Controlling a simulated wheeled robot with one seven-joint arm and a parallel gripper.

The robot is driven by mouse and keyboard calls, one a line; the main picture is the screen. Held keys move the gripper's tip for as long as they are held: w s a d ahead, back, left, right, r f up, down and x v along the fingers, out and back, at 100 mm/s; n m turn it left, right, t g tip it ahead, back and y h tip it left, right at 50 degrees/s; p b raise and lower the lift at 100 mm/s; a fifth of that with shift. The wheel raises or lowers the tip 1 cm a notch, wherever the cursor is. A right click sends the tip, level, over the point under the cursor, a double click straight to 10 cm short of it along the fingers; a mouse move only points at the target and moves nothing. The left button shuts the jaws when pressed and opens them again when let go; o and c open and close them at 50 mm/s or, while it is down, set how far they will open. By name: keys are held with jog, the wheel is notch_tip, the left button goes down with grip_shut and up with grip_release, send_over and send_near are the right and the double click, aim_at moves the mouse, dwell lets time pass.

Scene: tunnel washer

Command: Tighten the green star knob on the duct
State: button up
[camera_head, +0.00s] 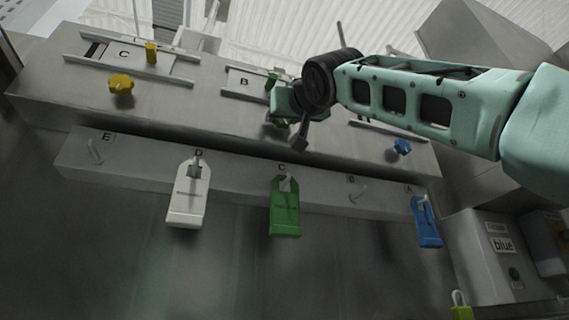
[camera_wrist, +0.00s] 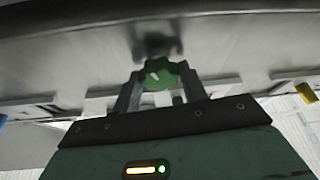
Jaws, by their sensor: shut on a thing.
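The green star knob (camera_wrist: 160,74) sits on the grey duct (camera_wrist: 70,60) in the wrist view. My gripper (camera_wrist: 158,80) is shut on it, with one finger at each side. In the head view a small part of the green knob (camera_head: 281,123) shows below my gripper (camera_head: 284,112); my arm hides most of it. The duct (camera_head: 190,115) runs across the upper half of that view. The knob's turn angle and how tight it is cannot be told.
A yellow star knob (camera_head: 121,84) is left on the duct and a blue one (camera_head: 402,146) right. Below, a rail with hooks (camera_head: 235,180) carries a white tag (camera_head: 188,196), a green tag (camera_head: 285,212) and a blue tag (camera_head: 427,226). A box labelled blue (camera_head: 490,270) stands lower right.

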jog(key=m+h, duration=0.1)
jog(key=m, duration=0.2)
jog(key=m+t+h, duration=0.1)
jog(key=m+h, duration=0.1)
jog(key=shift+a+f+m, duration=0.1)
jog(key=shift+a+m, duration=0.05)
jog(key=shift+m, duration=0.25)
jog(key=shift+m+h, duration=0.4)
jog(key=shift+m, duration=0.1)
jog(key=o, duration=1)
jog(key=shift+c, duration=0.2)
jog(key=b+v, duration=1)
jog(key=v, duration=0.7)
jog(key=shift+s+b, duration=0.15)
jog(key=shift+b, duration=0.25)
